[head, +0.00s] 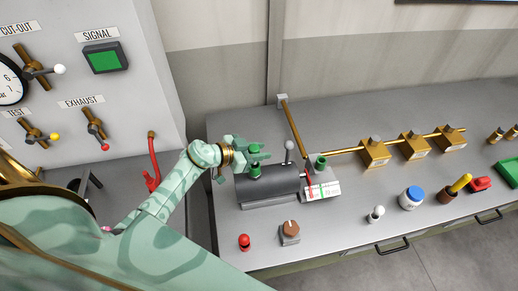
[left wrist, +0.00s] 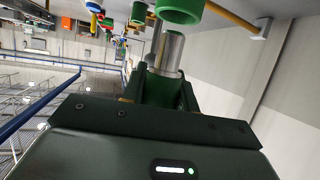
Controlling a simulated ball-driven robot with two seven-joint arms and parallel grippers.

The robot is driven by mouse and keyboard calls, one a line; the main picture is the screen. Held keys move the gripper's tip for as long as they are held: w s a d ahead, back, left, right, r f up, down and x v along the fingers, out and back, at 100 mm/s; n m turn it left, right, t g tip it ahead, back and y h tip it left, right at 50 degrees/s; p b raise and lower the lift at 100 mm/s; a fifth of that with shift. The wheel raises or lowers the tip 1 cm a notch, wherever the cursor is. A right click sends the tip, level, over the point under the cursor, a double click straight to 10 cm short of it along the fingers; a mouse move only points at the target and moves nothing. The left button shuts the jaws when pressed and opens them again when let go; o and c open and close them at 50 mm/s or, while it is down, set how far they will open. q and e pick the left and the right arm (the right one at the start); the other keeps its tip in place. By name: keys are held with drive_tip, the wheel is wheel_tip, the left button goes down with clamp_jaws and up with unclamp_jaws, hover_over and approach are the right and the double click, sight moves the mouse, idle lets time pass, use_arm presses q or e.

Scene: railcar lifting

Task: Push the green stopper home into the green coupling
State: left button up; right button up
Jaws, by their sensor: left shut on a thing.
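The green stopper (head: 255,148) is in my left gripper (head: 262,155), whose jaws are shut on it. In the left wrist view its green body (left wrist: 165,90) sits between my jaws, and its silver shaft (left wrist: 168,52) sticks out toward the green coupling (left wrist: 180,10). The shaft's end looks close to the coupling ring there, with a small gap. In the head view the green coupling (head: 256,171) stands on top of the dark grey cylinder, just below the stopper. The gripper partly hides the stopper. My right gripper is not in view.
The dark cylinder (head: 262,187) lies on the grey bench. Beside it are a lever with a grey knob (head: 289,146), a second green fitting (head: 320,161) and a white gauge plate (head: 323,190). A red knob (head: 244,241) and brown dial (head: 290,230) stand in front.

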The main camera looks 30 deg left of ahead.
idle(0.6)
use_arm(q)
drive_tip(key=shift+p, duration=0.5)
idle(0.3)
drive_tip(key=shift+p, duration=0.45)
drive_tip(key=shift+f+b, duration=1.15)
drive_tip(key=shift+f, duration=0.9)
drive_tip(key=o, duration=1.1)
drive_tip(key=p+v, duration=0.1)
drive_tip(key=v, duration=1.5)
drive_tip(key=shift+s+a, duration=0.1)
drive_tip(key=shift+s, duration=0.05)
